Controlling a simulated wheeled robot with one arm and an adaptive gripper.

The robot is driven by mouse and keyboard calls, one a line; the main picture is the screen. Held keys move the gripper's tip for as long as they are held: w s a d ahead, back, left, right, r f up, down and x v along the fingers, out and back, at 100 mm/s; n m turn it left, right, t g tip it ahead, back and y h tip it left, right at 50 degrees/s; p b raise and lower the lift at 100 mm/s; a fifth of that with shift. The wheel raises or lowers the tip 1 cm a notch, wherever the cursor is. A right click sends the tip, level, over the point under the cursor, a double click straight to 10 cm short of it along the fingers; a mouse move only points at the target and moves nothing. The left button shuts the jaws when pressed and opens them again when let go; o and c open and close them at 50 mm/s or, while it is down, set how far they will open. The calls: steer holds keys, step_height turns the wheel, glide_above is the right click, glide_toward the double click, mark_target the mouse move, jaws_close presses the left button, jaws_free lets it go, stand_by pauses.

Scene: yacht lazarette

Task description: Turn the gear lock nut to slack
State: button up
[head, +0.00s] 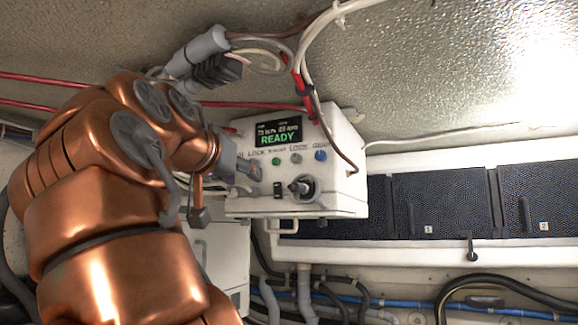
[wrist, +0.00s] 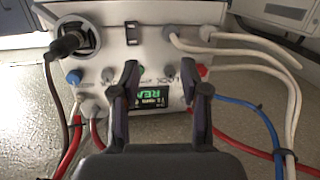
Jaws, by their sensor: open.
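A white control box (head: 343,150) hangs on the wall, its screen reading READY. Below the screen are a green button (head: 276,161), a grey one (head: 297,158) and a blue knob (head: 320,155) near the printed words LOCK and GEAR. A round grey collar (head: 314,190) with a dark plug sits lower; the collar also shows in the wrist view (wrist: 92,31), upper left. I cannot tell for sure which part is the gear lock nut. My gripper (wrist: 163,85) is open and empty before the box face, over the screen and buttons. The collar and blue knob lie left of its fingers in the wrist view.
White cables (wrist: 250,50) and a blue cable (wrist: 245,108) run beside the box in the wrist view. Red cables (head: 250,104) pass behind it. Dark numbered panels (head: 440,205) stand to the right, with hoses (head: 500,287) below. Room in front of the box's right side looks clear.

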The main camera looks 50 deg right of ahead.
mark_target(294, 159)
steer(key=s+r+m+g+h, duration=0.2)
steer(key=s+r+m, duration=0.25)
steer(key=s, duration=0.25)
steer(key=shift+m, duration=0.25)
steer(key=shift+f+x, duration=0.25)
steer(key=shift+x, duration=1.8)
steer(key=shift+f+x, duration=0.2)
steer(key=shift+x, duration=1.85)
steer(key=shift+s, duration=0.1)
jaws_close()
